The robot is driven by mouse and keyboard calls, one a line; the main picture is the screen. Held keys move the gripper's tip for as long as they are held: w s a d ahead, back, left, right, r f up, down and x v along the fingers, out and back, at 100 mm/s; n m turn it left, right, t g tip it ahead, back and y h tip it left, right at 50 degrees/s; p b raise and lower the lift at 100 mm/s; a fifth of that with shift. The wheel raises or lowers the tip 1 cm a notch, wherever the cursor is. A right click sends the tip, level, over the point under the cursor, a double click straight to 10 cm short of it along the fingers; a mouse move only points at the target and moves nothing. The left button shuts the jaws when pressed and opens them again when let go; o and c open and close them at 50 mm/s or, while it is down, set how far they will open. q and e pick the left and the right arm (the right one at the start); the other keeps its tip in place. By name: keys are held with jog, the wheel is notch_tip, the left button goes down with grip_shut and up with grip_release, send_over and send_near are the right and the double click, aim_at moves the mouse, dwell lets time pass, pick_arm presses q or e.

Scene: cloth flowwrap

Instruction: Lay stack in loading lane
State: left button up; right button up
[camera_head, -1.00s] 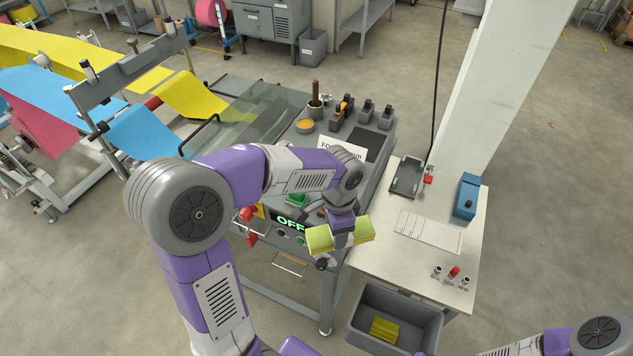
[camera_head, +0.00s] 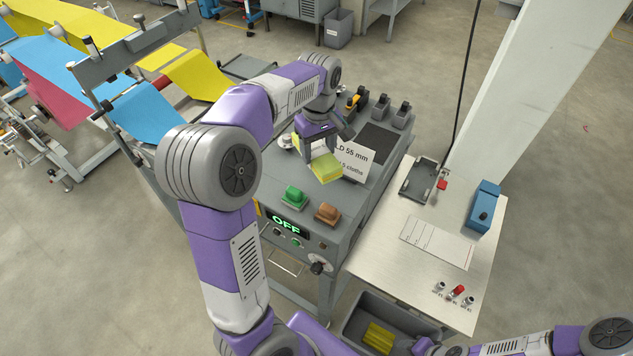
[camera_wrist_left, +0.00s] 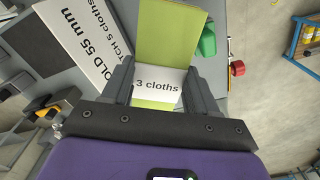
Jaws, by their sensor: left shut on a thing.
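My left gripper (camera_head: 322,146) is shut on a yellow-green cloth stack (camera_head: 326,168) and holds it over the grey machine, beside the sign. In the left wrist view the stack (camera_wrist_left: 168,30) sits between the two fingers (camera_wrist_left: 160,88), with a white label (camera_wrist_left: 160,85) reading "3 cloths". The grey machine (camera_head: 345,205) has a green "OFF" display. I cannot tell which part of it is the loading lane; my left arm hides some of its top. My right arm shows at the lower right, but its gripper is not visible.
A white sign (camera_head: 355,158) reads "55 mm" and "5 cloths". Green (camera_head: 294,197) and orange (camera_head: 327,213) buttons stand at the front. A side table (camera_head: 395,262) holds a blue box (camera_head: 483,207) and paper. A grey bin (camera_head: 360,317) below holds yellow cloths.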

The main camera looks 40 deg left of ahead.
pick_arm(q)
jog(key=shift+n, duration=0.7)
jog(key=f, duration=0.6)
jog(key=w+f, duration=0.1)
jog(key=f, duration=0.3)
jog(key=shift+a+b, duration=0.15)
jog(key=shift+b, duration=0.15)
jog(key=shift+f, duration=0.1)
jog(key=o, duration=1)
